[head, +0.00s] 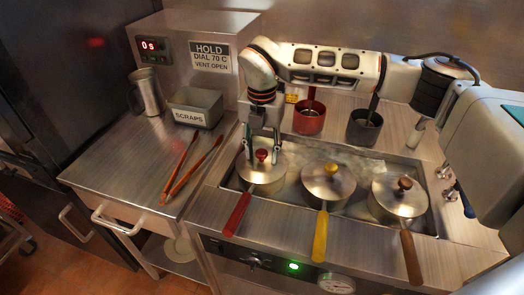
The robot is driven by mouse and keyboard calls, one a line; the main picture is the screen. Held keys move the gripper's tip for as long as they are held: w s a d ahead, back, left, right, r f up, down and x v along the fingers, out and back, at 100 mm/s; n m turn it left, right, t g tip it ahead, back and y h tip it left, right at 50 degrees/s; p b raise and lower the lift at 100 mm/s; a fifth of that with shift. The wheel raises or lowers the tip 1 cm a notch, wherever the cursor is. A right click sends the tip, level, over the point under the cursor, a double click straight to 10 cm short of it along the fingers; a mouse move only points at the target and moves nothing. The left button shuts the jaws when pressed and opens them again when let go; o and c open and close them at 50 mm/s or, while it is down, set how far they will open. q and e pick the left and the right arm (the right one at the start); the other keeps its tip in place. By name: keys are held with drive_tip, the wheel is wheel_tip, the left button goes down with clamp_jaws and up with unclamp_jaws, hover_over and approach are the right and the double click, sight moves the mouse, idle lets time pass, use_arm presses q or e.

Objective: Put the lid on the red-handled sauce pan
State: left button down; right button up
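The red-handled sauce pan sits at the left end of the sunken metal well, its red handle (237,214) pointing toward the front. A round metal lid (262,172) with a red knob (261,155) covers the top of this pan. I cannot tell whether its rim is fully seated. My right gripper (263,152) points down over the lid. Its fingers stand on either side of the red knob, with a gap visible between finger and knob. The pan's body is mostly hidden under the lid. My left gripper is not in view.
A yellow-handled pan (320,236) and a brown-handled pan (411,257) stand to the right, both lidded. Behind are a red pot (309,121) and a dark pot (364,130). Red tongs (190,168), a scraps bin (192,108) and a metal cup (147,92) are on the left counter.

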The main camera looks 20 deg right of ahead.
wheel_tip(320, 180, up, 19)
drive_tip(key=p, duration=0.2)
idle(1.0)
